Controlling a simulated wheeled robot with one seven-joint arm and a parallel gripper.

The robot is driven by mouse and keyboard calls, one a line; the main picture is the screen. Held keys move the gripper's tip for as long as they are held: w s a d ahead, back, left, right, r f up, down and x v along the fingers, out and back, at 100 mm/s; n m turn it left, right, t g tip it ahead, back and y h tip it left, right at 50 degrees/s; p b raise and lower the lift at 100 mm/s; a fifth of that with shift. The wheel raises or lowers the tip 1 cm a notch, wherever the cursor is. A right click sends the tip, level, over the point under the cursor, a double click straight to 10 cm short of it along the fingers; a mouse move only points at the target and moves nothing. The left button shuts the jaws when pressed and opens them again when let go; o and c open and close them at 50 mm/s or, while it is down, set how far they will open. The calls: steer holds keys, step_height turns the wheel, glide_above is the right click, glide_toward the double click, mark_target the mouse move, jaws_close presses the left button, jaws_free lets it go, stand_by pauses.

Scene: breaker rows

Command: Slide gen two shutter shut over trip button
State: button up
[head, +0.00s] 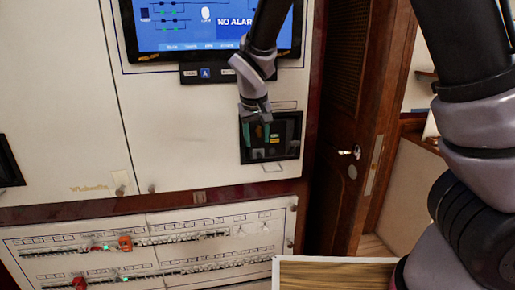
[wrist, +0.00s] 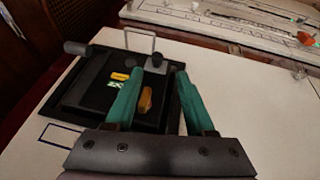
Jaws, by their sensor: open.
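A black framed unit (head: 291,146) is set into the white cabinet front, below the screen. In the wrist view this black unit (wrist: 80,92) carries small yellow and green markings and a yellow-orange piece (wrist: 145,100) seen between the fingers. I cannot tell for sure which part is the gen two shutter or the trip button, and no label is readable. My gripper (head: 265,130) is in front of the unit. Its teal fingers are apart with nothing held between them (wrist: 168,68); the left finger hides part of the unit, and contact is unclear.
A grey knob (wrist: 76,47) and a white wire handle (wrist: 140,36) stand at the unit's edge. A screen (head: 205,25) is above. Breaker rows (head: 160,240) with orange-red pieces run below. A wooden door (head: 345,130) is to the right, and a wood-topped surface (head: 335,275) is in front.

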steer(key=v, duration=0.4)
steer(key=shift+s+r, duration=0.1)
steer(key=shift+r, duration=0.15)
steer(key=s+d+r+m+g+y, duration=0.15)
steer(key=d+r, duration=0.25)
steer(key=d, duration=0.6)
steer(key=s+d+r+m+y, duration=0.1)
steer(key=d+r+m+y, duration=0.2)
steer(key=d, duration=0.6)
steer(key=s+d+r+m+t+h, duration=0.2)
steer(key=s+d+r+m+t, duration=0.1)
steer(key=s+d+r, duration=0.5)
steer(key=s+d+t, duration=0.1)
steer(key=s+d, duration=0.2)
steer(key=s, duration=0.1)
steer(key=shift+r, duration=0.15)
